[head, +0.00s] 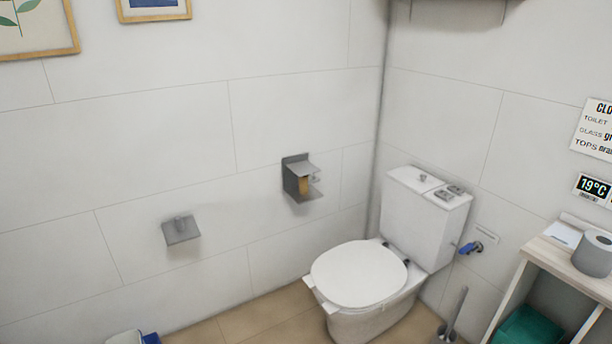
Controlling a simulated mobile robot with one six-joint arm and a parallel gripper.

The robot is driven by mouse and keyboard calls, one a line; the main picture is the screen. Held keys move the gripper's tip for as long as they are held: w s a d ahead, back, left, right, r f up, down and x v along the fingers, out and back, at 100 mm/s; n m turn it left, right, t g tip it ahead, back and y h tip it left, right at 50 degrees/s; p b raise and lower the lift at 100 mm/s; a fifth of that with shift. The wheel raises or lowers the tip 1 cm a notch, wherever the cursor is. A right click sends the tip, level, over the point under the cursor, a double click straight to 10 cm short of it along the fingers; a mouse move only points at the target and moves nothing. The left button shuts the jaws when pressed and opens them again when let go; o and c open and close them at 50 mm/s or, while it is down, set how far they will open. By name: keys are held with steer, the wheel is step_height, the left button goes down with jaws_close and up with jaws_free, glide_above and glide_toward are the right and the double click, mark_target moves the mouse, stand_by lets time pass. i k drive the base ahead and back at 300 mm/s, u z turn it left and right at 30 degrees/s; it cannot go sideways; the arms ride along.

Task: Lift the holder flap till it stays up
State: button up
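A grey metal holder (289,182) is fixed to the back wall, left of the toilet. My gripper is not in view.
A white toilet (358,269) with its lid down stands in the corner, with a brush (455,312) beside it. A pale wooden cart (545,250) with a grey-white roll (593,254) is at the right. A white-and-blue object (132,338) is at the bottom left.

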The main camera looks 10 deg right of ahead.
mark_target(301, 168)
steer(key=u, duration=0.4)
steer(key=i, duration=0.75)
steer(key=u, duration=0.5)
steer(key=i, duration=0.75)
